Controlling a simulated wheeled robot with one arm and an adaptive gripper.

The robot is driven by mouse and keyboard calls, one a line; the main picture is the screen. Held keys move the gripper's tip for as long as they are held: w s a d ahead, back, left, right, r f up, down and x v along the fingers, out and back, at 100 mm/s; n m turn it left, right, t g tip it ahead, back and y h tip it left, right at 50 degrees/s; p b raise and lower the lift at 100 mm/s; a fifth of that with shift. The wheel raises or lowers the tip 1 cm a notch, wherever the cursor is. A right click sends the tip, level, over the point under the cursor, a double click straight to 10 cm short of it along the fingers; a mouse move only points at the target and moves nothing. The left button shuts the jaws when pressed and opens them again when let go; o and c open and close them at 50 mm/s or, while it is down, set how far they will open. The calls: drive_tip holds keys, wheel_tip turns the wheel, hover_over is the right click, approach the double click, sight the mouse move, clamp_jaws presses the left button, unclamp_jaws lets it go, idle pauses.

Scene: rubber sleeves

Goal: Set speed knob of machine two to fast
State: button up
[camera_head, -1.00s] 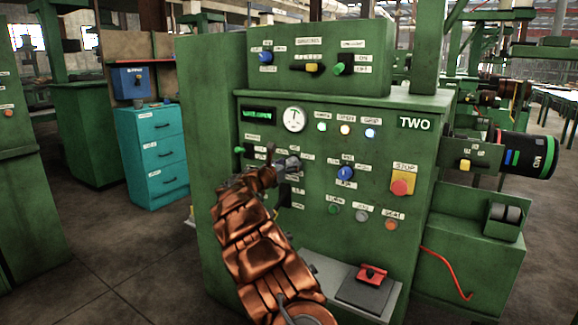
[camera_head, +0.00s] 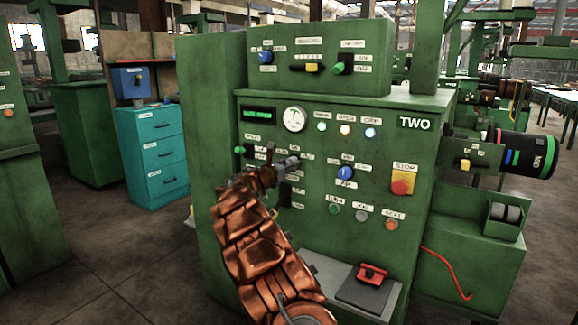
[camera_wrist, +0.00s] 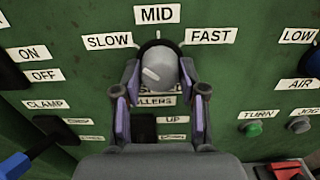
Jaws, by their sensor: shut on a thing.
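The green machine marked TWO (camera_head: 414,123) stands in front of me in the head view. My gripper (camera_head: 288,165) reaches its front panel, and my arm hides part of that panel. In the wrist view the grey speed knob (camera_wrist: 160,68) sits under the labels SLOW (camera_wrist: 109,41), MID (camera_wrist: 158,14) and FAST (camera_wrist: 210,36). My gripper (camera_wrist: 159,84) is shut on the knob, with a finger at each side of it. The white mark on the knob face slants, its upper end toward the SLOW side.
Near the speed knob are a black rocker switch (camera_wrist: 145,128), a blue-handled lever (camera_wrist: 15,165) at the lower left and a green TURN button (camera_wrist: 251,129). A red emergency button (camera_head: 400,187) is on the panel's right. A teal drawer cabinet (camera_head: 153,155) stands left.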

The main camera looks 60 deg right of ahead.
drive_tip(key=shift+f+m+b, duration=0.1)
drive_tip(key=shift+m+b, duration=0.2)
drive_tip(key=shift+b, duration=0.05)
drive_tip(key=shift+m+b, duration=9.3)
drive_tip(key=shift+m, duration=0.3)
drive_tip(key=o, duration=1.1)
drive_tip(key=shift+o, duration=0.2)
